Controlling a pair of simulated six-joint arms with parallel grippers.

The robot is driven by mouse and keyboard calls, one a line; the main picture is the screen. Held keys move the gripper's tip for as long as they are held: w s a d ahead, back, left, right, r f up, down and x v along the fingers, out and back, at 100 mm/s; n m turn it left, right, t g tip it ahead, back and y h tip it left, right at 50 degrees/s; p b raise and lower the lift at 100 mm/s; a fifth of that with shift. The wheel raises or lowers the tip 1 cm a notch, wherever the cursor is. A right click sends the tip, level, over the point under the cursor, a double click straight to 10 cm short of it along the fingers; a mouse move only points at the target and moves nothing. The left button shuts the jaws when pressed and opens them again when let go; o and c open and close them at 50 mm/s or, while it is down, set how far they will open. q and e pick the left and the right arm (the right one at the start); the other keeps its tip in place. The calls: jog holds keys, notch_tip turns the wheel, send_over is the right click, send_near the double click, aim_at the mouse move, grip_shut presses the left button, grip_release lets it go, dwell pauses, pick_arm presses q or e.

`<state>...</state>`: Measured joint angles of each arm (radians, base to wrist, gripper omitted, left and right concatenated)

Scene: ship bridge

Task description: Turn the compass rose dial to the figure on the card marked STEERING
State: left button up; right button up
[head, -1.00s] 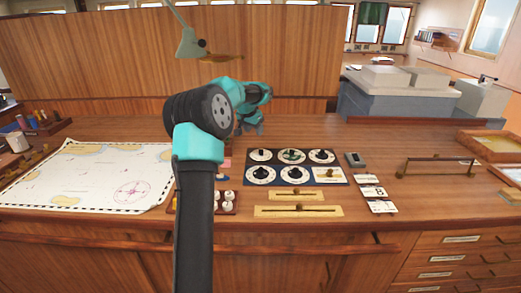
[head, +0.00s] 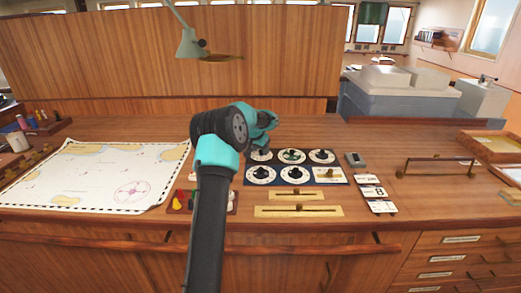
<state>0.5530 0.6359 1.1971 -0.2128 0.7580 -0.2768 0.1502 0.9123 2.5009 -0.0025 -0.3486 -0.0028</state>
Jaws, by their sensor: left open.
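A dark panel (head: 338,172) on the desk carries several white-rimmed dials with black knobs. The top middle dial (head: 291,156) has a greenish face and looks like the compass rose, but its markings are too small to read. Small white cards (head: 376,192) lie in a column right of the panel; the middle one shows what looks like an 8, and I cannot read which is marked STEERING. My left gripper (head: 264,147) is open, low by the back left corner of the panel, close to the top left dial (head: 261,156) and partly hidden by its own wrist. My right gripper is not in view.
Brass slider plates (head: 299,211) lie in front of the panel. A chart (head: 100,175) covers the left of the desk. A small grey box (head: 355,159) sits right of the panel, with a brass rail (head: 437,166) farther right. A lamp (head: 190,45) hangs behind.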

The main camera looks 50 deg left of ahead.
pick_arm(q)
jog(key=c, duration=0.9)
jog(key=shift+c, duration=0.2)
jog(key=shift+n, duration=0.5)
jog(key=n+y, duration=0.1)
jog(key=n, duration=0.2)
jog(key=shift+d+g, duration=0.15)
jog(key=shift+g, duration=0.15)
jog(key=n+y, duration=0.1)
jog(key=n, duration=0.1)
jog(key=n+g, duration=0.1)
jog(key=n, duration=0.2)
jog(key=shift+w+d+y, duration=0.1)
jog(key=shift+w+y, duration=0.05)
jog(key=shift+y, duration=0.25)
jog(key=n+g, duration=0.1)
jog(key=n, duration=0.1)
jog(key=n+g, duration=0.1)
jog(key=n, duration=0.1)
jog(key=shift+w+n+y, duration=0.15)
jog(key=shift+n+y, duration=0.15)
jog(key=shift+w+n+g, duration=0.1)
jog(key=shift+n+g, duration=0.8)
jog(key=shift+n, duration=1.3)
